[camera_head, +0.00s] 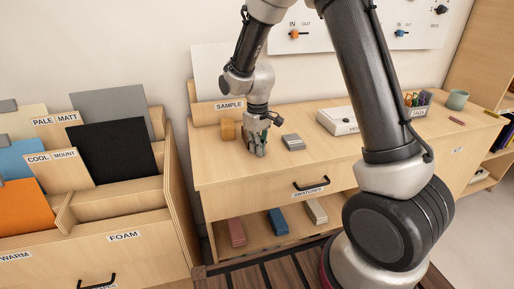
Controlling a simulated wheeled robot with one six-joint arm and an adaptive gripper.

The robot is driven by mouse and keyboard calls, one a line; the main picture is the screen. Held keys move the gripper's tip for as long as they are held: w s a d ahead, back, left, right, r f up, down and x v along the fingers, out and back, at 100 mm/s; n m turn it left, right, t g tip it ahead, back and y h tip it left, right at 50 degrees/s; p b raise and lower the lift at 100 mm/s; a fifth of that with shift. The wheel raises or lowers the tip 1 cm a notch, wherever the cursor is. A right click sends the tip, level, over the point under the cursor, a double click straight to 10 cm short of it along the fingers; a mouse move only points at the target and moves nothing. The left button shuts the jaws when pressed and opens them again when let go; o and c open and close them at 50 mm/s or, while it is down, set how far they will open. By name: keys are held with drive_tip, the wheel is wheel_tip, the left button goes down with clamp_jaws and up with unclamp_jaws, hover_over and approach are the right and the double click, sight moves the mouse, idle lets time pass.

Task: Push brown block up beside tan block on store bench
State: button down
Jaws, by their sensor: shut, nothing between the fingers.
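A small orange-tan block (228,129) stands on the light wood bench (215,165), near its back left, just in front of the SAMPLE rack. A browner piece seems to show right beside it, between it and my gripper, but my gripper partly covers that spot, so I cannot tell its full shape or whether the two touch. My gripper (256,152) points down close to the bench top, to the right of the blocks. Its fingers are shut with nothing between them. I cannot tell whether it touches a block.
A grey block stack (293,142) lies right of my gripper. The SAMPLE rack (211,112) stands behind the blocks. A white box (336,121), a pen tray (417,109) and a green cup (457,99) stand farther right. The front left bench top is clear.

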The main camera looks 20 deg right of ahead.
drive_tip(key=shift+w, duration=0.45)
drive_tip(key=shift+w, duration=0.1)
drive_tip(key=shift+w, duration=1.4)
drive_tip(key=shift+w, duration=0.1)
drive_tip(key=shift+w+a, duration=0.1)
drive_tip(key=shift+w, duration=1.75)
drive_tip(key=shift+s, duration=0.15)
drive_tip(key=shift+s, duration=0.65)
drive_tip(key=shift+r, duration=4.5)
